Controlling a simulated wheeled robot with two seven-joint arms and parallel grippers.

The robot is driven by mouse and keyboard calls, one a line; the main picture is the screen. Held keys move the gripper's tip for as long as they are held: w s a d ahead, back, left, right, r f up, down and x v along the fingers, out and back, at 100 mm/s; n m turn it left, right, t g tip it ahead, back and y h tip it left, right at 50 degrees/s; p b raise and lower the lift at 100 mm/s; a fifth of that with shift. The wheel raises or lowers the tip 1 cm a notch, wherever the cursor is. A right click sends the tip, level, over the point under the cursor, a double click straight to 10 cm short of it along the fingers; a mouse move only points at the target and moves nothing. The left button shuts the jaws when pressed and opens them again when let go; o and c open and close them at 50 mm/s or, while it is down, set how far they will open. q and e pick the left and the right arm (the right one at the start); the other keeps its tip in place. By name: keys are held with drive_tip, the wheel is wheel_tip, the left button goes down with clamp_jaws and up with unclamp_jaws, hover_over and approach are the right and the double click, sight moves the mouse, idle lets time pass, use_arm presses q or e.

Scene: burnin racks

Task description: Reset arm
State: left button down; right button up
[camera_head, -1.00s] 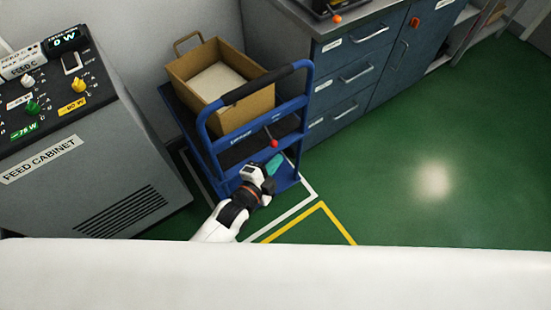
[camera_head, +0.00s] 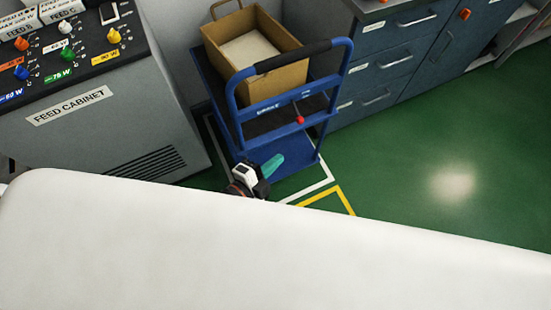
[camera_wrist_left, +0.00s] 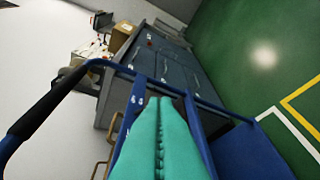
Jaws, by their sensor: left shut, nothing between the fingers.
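My left gripper (camera_head: 272,165) shows in the head view with teal fingers, low in front of the blue cart (camera_head: 262,137). In the left wrist view its two teal fingers (camera_wrist_left: 160,132) lie together along their length, shut with nothing between them. The cart's blue frame and black handle grip (camera_wrist_left: 48,105) show around and beyond the fingers there. Whether the fingers touch the cart cannot be told. Most of the left arm is hidden behind a large white surface in the head view's foreground. My right gripper is not in view.
A cardboard box (camera_head: 288,75) sits on the cart. The feed cabinet (camera_head: 95,125) stands left. Blue drawers (camera_head: 385,62) stand behind right. White and yellow lines (camera_head: 330,200) mark the green floor, which is clear at right (camera_head: 440,150).

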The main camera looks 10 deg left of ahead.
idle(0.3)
use_arm(q)
drive_tip(key=s+a+f+n+g+y, duration=0.2)
drive_tip(key=a+f+n, duration=0.1)
drive_tip(key=f, duration=0.5)
drive_tip(key=s+a+f+n+g+y, duration=0.2)
drive_tip(key=s+a+f, duration=0.15)
drive_tip(key=f, duration=0.45)
drive_tip(key=s+a+f+n+g+y, duration=0.1)
drive_tip(key=s+a+f+n, duration=0.2)
drive_tip(key=f, duration=0.6)
drive_tip(key=s+a+f+n+g+y, duration=0.1)
drive_tip(key=s+a+f+n+g, duration=0.2)
drive_tip(key=s+f, duration=0.3)
drive_tip(key=s+a+f+n+g+y, duration=0.2)
drive_tip(key=s+a+f+n+g, duration=0.2)
drive_tip(key=s, duration=0.9)
wheel_tip(320, 180, down, 3)
drive_tip(key=shift+s+a+r+n+g, duration=0.1)
drive_tip(key=shift+s+a+n+g, duration=0.2)
drive_tip(key=shift+n, duration=0.5)
drive_tip(key=shift+w, duration=0.1)
